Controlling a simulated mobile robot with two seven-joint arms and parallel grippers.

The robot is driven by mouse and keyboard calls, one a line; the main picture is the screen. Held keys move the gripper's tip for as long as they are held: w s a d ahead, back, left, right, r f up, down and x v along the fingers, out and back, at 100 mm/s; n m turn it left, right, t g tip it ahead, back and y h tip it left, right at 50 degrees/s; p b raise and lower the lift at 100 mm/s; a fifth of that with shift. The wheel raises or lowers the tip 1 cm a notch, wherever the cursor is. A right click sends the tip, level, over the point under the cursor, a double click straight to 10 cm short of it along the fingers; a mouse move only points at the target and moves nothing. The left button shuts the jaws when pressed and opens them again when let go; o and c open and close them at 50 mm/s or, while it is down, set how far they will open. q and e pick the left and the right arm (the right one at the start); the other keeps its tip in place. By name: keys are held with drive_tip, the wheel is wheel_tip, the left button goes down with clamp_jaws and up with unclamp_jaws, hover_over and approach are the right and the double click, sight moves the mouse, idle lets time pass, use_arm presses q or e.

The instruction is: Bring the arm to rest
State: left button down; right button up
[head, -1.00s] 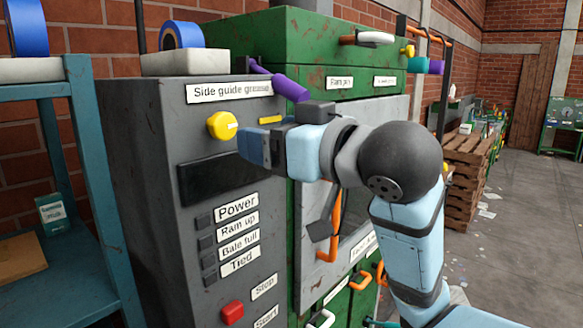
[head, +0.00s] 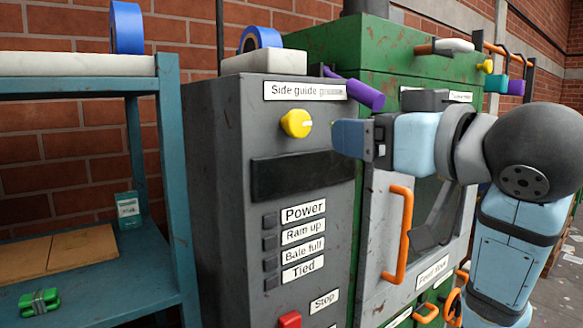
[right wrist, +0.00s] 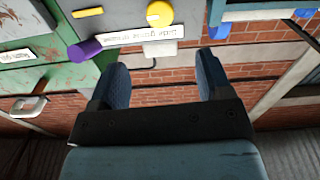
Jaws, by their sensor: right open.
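My right arm reaches in from the right in the head view. Its right gripper (head: 340,138) is in front of the grey control panel (head: 225,200), just to the right of the yellow knob (head: 297,123), with a visible gap between them. In the right wrist view the two blue fingers of the right gripper (right wrist: 160,82) stand wide apart with nothing between them. The yellow knob (right wrist: 160,13) shows beyond them, near the top of that upside-down view. My left gripper is in neither view.
A green machine (head: 330,45) with an orange door handle (head: 398,235) stands behind my arm. A purple lever (head: 355,93) sticks out near the panel's top. A teal shelf (head: 172,200) with cardboard and a green item (head: 38,300) stands left. A red button (head: 289,319) is low on the panel.

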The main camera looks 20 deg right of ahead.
drive_tip(key=w+f+g+p, duration=0.1)
drive_tip(key=w+f, duration=0.3)
drive_tip(key=f, duration=0.5)
drive_tip(key=w+f+m, duration=0.1)
drive_tip(key=w+f, duration=0.3)
drive_tip(key=f, duration=0.5)
drive_tip(key=w+a+f+m+g+p, duration=0.1)
drive_tip(key=w+f, duration=0.3)
drive_tip(key=f, duration=0.5)
drive_tip(key=shift+w+f+g+h+p, duration=0.1)
drive_tip(key=shift+w+g+h+p, duration=0.15)
drive_tip(key=shift+g+h+p, duration=0.1)
drive_tip(key=s+f+g+h+p, duration=0.1)
drive_tip(key=s+f, duration=0.3)
drive_tip(key=f, duration=0.8)
drive_tip(key=s+f+g+h+p, duration=0.1)
drive_tip(key=s+f, duration=0.3)
drive_tip(key=f, duration=0.8)
drive_tip(key=s+f+g, duration=0.1)
drive_tip(key=s+f, duration=1.4)
drive_tip(key=s, duration=0.1)
drive_tip(key=shift+s+a+p, duration=0.2)
drive_tip(key=shift+a+p, duration=0.1)
drive_tip(key=shift+p, duration=0.1)
drive_tip(key=shift+d, duration=0.1)
